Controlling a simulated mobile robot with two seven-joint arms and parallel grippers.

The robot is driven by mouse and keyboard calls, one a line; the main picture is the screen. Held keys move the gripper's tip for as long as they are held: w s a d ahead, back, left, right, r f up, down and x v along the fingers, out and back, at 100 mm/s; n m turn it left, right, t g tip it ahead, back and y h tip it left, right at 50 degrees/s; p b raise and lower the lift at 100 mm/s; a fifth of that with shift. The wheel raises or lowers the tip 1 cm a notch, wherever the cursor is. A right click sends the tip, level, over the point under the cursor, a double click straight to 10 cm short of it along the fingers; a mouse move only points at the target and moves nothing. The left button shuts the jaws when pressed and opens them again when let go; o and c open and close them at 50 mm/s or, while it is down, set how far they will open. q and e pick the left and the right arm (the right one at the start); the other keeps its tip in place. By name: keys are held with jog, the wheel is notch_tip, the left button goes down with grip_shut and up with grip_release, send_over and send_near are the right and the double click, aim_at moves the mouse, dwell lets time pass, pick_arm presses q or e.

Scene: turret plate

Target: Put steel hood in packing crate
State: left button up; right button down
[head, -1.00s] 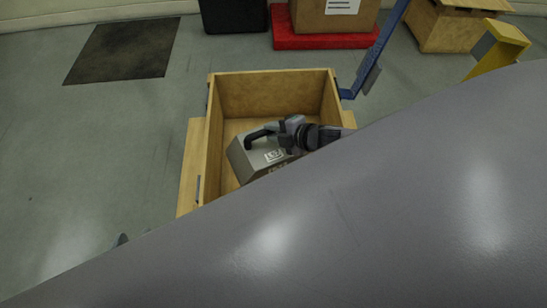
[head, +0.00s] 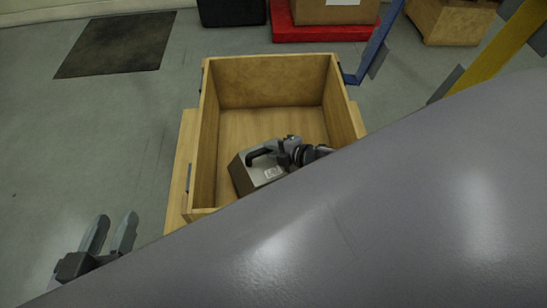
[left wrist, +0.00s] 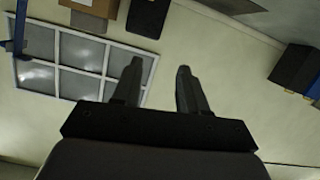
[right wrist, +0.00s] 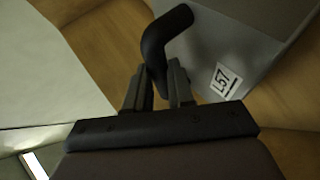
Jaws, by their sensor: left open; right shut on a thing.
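The steel hood (head: 244,178) is a grey metal box with a black handle and a white label. It is inside the open wooden packing crate (head: 187,190), toward the near side. My right gripper (head: 283,150) is shut on the hood's handle. In the right wrist view my right gripper (right wrist: 160,85) has its fingers on the black handle, with the grey hood (right wrist: 232,50) and its "L57" label beyond. Whether the hood rests on the crate floor I cannot tell. My left gripper (head: 112,235) is open and empty, left of the crate; the left wrist view shows its spread fingers (left wrist: 158,85).
A large grey surface (head: 350,220) fills the lower right and hides the crate's near right part. A blue post (head: 378,42) and a yellow bar (head: 500,45) stand to the right. Boxes and a red pallet (head: 320,33) lie behind. A dark mat (head: 115,45) is at back left.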

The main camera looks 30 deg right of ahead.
aim_at(267, 162)
notch_tip(267, 162, down, 2)
jog(key=shift+w+a+f+b, duration=0.1)
jog(key=shift+w+f+b, duration=0.05)
jog(key=shift+b, duration=0.4)
jog(key=shift+f, duration=0.2)
pick_arm(q)
jog(key=shift+s+a+r+m+t, duration=0.1)
jog(key=shift+s+a+m+t, duration=0.1)
jog(key=shift+a+m+t, duration=0.25)
pick_arm(e)
jog(key=c, duration=1)
grip_release()
jog(key=shift+f, duration=0.15)
